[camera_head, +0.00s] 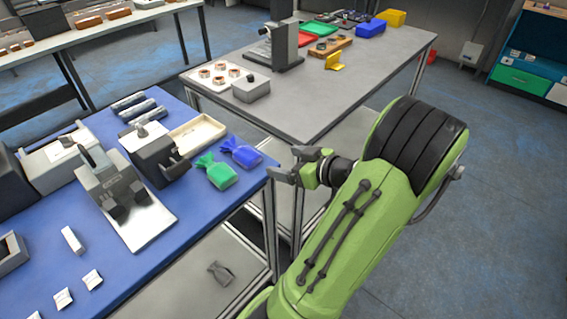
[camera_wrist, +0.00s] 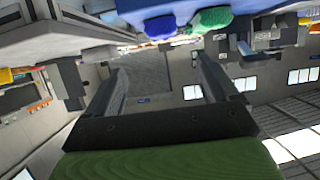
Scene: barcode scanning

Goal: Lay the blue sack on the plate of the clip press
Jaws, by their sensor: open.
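The blue sack (camera_head: 243,153) lies on the blue table near its right edge, just right of a green sack (camera_head: 217,172). In the wrist view, the blue sack (camera_wrist: 160,25) and the green sack (camera_wrist: 210,18) show at the top. What looks like the clip press (camera_head: 110,183) stands left of the sacks on the same table. Its bare metal plate (camera_head: 148,223) lies flat at its front. My gripper (camera_head: 287,164) is open and empty, off the table's right edge and apart from the blue sack. Its spread fingers (camera_wrist: 160,68) show in the wrist view.
A cream tray (camera_head: 198,136) and a dark device (camera_head: 158,158) stand behind and left of the sacks. A grey table (camera_head: 320,100) with equipment is behind. A grey sack (camera_head: 220,272) lies on the lower shelf. White packets (camera_head: 63,298) lie front left.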

